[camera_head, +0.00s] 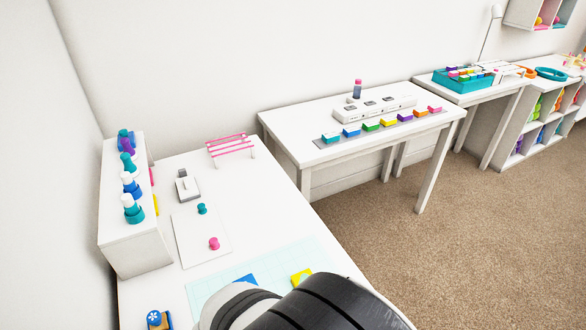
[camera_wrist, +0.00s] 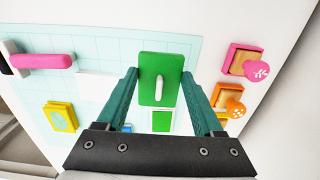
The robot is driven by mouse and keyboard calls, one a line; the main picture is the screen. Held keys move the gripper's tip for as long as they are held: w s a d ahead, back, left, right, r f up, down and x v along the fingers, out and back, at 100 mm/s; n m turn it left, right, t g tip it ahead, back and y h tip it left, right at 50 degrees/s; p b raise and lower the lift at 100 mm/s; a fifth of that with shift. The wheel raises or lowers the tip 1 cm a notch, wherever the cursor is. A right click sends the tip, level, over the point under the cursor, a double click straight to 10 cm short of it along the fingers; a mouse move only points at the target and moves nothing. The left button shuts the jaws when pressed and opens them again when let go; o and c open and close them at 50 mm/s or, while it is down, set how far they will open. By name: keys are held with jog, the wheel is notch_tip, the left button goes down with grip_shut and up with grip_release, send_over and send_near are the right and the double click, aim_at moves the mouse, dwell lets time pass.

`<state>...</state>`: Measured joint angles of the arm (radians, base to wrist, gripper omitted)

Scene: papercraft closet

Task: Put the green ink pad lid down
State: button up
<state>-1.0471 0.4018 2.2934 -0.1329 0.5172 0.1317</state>
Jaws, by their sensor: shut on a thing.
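The green ink pad lid (camera_wrist: 162,66) is a flat green rectangle with a pale raised bar on it. In the wrist view it sits between the two teal fingers of my gripper (camera_wrist: 161,88), which is shut on it. It appears held above the cutting mat; the exact height cannot be told. Below it in the picture lies a green pad with a white border (camera_wrist: 161,121), partly covered by the lid. In the head view the gripper and the lid are hidden behind my dark arm.
On the pale grid mat (camera_wrist: 98,53) are a yellow pad (camera_wrist: 60,117) and a pink roller-like tool (camera_wrist: 42,61). Pink (camera_wrist: 245,61) and orange (camera_wrist: 229,100) stamps lie at right. A blue item (camera_wrist: 118,127) is partly hidden by my gripper. Bare mat shows left of the lid.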

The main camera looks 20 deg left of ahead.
jog(key=shift+s+a+f, duration=0.2)
jog(key=shift+a+f, duration=0.1)
jog(key=shift+f, duration=0.55)
jog(key=shift+s+a+f, duration=0.15)
jog(key=shift+a+f, duration=0.1)
jog(key=shift+f, duration=0.65)
jog(key=shift+s+a+f, duration=0.2)
jog(key=shift+a+f, duration=0.1)
jog(key=shift+f, duration=0.55)
jog(key=shift+f, duration=0.1)
jog(key=o, duration=1.3)
